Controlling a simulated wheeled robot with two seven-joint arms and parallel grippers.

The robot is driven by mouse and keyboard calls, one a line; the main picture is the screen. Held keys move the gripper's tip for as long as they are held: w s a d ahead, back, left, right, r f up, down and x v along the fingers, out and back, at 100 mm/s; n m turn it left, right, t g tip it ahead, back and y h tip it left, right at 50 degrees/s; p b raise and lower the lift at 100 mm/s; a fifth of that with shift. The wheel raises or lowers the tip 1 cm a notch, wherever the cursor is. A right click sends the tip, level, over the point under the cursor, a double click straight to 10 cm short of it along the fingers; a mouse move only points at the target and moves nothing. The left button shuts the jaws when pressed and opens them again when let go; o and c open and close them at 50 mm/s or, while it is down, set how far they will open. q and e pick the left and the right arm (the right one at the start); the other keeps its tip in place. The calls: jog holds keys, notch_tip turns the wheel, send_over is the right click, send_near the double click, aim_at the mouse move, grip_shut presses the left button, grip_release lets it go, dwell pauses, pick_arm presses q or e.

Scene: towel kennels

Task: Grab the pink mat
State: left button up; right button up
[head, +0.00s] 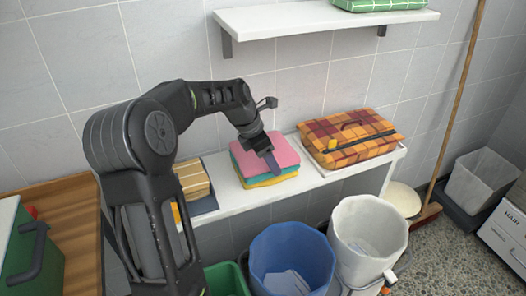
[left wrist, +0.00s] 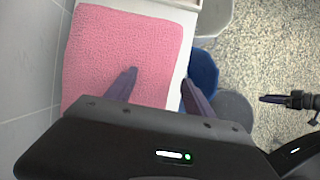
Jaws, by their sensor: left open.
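The pink mat (head: 283,148) is the top piece of a folded stack on the white shelf, with teal and yellow layers under it. It fills much of the left wrist view (left wrist: 110,45) as a textured pink square. My left gripper (head: 271,162) points down at the stack's front right part. In the left wrist view the open fingers (left wrist: 158,83) are apart, one over the mat and the other just past its right edge. Whether the fingers touch the stack cannot be told.
An orange plaid bundle (head: 345,128) lies right of the stack, and a tan folded item (head: 193,178) lies to the left. A blue bin (head: 290,250) and a white bin (head: 368,222) stand below the shelf (head: 232,203). A wall shelf (head: 300,20) is above.

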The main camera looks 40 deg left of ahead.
pick_arm(q)
jog(key=shift+c, duration=0.3)
grip_shut()
dwell(0.7)
